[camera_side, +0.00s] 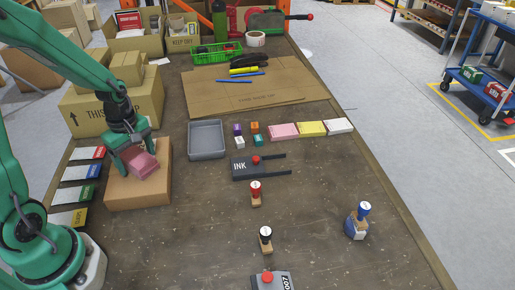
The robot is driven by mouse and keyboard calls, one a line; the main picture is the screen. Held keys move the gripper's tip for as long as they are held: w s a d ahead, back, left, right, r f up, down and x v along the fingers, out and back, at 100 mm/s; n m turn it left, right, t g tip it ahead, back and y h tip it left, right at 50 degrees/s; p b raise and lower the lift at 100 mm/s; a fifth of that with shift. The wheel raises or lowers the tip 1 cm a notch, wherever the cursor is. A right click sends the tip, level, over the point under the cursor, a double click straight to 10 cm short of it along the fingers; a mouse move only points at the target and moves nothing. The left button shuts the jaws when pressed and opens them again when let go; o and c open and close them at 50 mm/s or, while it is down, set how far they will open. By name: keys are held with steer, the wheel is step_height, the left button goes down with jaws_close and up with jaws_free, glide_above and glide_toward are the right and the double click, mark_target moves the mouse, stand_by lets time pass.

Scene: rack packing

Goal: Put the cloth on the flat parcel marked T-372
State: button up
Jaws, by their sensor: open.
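A flat brown parcel (152,193) lies on the table at the left, in front of a larger carton; I cannot read a T-372 mark on it. A pink folded piece that looks like the cloth (145,167) is over the parcel's top, at my gripper. My green gripper (135,160) points down over the parcel with its jaws open around or beside the pink piece. The fingers hide part of it. It appears to rest on the parcel, but I cannot be sure of the contact.
Coloured cards (76,194) lie left of the parcel. A grey tray (191,140) is to its right, then small blocks, pink, yellow and white stacks (311,128), an ink pad (245,168) and stamps (265,237). A carton (90,115) stands behind.

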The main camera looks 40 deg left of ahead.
mark_target(135, 156)
steer(key=shift+r, duration=0.15)
step_height(135, 156, up, 12)
stand_by(0.7)
steer(key=shift+d, duration=0.1)
stand_by(0.4)
steer(key=s+d+r+m+t, duration=0.5)
steer(key=s+d+r+m, duration=0.2)
steer(key=m, duration=1.1)
steer(key=shift+d+t, duration=0.3)
steer(key=shift+d, duration=0.9)
